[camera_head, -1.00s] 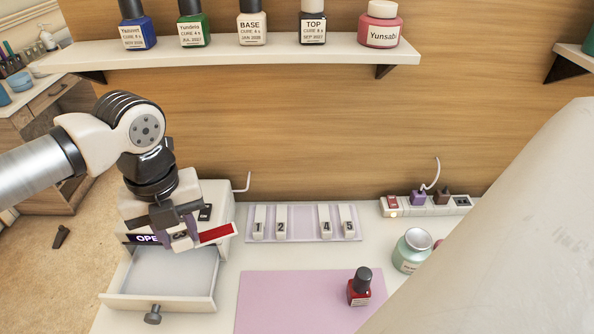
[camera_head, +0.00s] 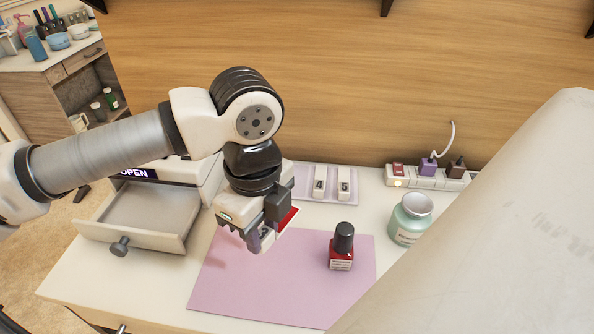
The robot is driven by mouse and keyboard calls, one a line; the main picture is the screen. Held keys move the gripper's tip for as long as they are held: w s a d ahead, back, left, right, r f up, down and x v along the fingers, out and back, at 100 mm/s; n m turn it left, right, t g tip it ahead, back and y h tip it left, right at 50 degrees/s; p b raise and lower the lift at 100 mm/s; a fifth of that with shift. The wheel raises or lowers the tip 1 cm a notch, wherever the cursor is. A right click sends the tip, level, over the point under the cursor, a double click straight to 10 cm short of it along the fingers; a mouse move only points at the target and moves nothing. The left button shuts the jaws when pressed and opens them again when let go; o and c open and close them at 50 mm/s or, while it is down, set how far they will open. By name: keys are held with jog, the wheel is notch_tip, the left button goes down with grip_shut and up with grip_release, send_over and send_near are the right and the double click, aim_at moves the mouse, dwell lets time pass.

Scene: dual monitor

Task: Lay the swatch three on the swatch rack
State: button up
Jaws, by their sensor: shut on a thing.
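My gripper (camera_head: 262,238) is shut on a small white swatch with a red painted end (camera_head: 287,218). It holds the swatch above the far left part of the pink mat, in front of the swatch rack. The fingers hide part of the swatch, and its number cannot be read now. The pale lilac swatch rack (camera_head: 352,200) lies on the desk near the back wall. Swatches 4 (camera_head: 319,181) and 5 (camera_head: 344,183) show on its right part. My arm hides the rack's left part.
A red polish bottle (camera_head: 342,248) stands on the pink mat (camera_head: 228,287). A mint jar (camera_head: 410,217) and a power strip (camera_head: 418,177) are to the right. An open, empty drawer (camera_head: 145,237) juts out at left. A large pale surface (camera_head: 500,230) covers the lower right.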

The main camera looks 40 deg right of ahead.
jog(key=shift+s+d+f, duration=0.15)
jog(key=shift+s, duration=0.1)
jog(key=shift+d, duration=0.2)
jog(key=w+d+f+p, duration=0.1)
jog(key=w+d, duration=0.3)
jog(key=w+d+p, duration=0.1)
jog(key=w+d, duration=0.3)
jog(key=d, duration=0.1)
jog(key=w+d+f+p, duration=0.1)
jog(key=w+d, duration=0.3)
jog(key=d, duration=0.1)
jog(key=shift+w+d+f, duration=0.15)
jog(key=shift+w+f, duration=0.15)
jog(key=shift+f, duration=0.05)
notch_tip(320, 180, down, 3)
jog(key=shift+f, duration=0.15)
jog(key=shift+w+d+f, duration=0.15)
jog(key=shift+d+f, duration=0.05)
jog(key=shift+f, duration=0.6)
jog(key=o, duration=1)
jog(key=shift+r, duration=0.1)
